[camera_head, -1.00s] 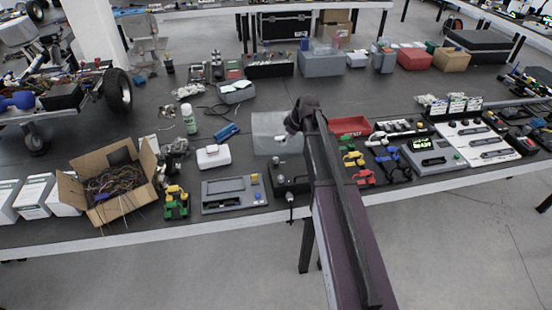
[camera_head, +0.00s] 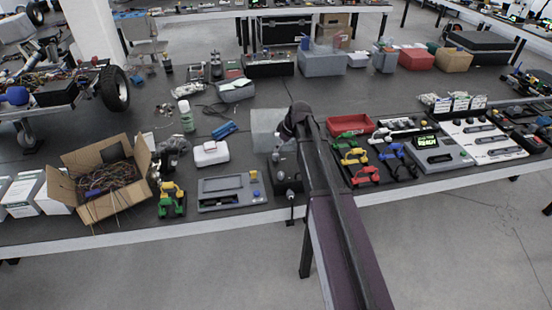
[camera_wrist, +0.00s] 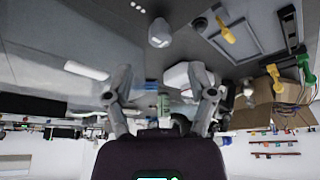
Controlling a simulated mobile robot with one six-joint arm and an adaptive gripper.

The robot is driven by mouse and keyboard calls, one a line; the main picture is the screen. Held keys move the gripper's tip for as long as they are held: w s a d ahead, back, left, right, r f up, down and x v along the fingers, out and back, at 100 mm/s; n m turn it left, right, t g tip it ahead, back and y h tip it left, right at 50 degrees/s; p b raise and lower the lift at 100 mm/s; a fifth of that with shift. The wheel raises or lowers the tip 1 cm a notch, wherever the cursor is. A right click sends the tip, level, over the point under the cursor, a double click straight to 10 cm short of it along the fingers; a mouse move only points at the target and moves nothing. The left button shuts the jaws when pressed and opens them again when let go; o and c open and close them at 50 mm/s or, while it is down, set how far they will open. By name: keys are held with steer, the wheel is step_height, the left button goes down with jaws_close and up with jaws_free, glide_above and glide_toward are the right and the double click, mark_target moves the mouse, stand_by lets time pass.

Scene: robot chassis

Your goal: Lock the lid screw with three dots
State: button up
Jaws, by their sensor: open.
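My gripper is open and empty in the wrist view (camera_wrist: 161,84), with one grey finger on each side. In the head view my dark wrist (camera_head: 293,120) hangs over the near table, and the fingers are mostly hidden. A dark box with knobs (camera_head: 287,177) stands at the front edge below my wrist. A rounded pale knob (camera_wrist: 160,33) shows beyond my fingers in the wrist view, apart from them. Small white dots (camera_wrist: 137,7) lie on a grey surface near the top edge there. I cannot tell which part is the lid screw with three dots.
A grey panel unit (camera_head: 231,191) and an open cardboard box of wires (camera_head: 105,184) stand left of the dark box. A red tray (camera_head: 351,125) and a grey device with a green display (camera_head: 437,153) stand right.

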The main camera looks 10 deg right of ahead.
mark_target(276, 155)
steer(key=shift+b+x, duration=2.5)
steer(key=shift+x, duration=0.5)
jaws_close()
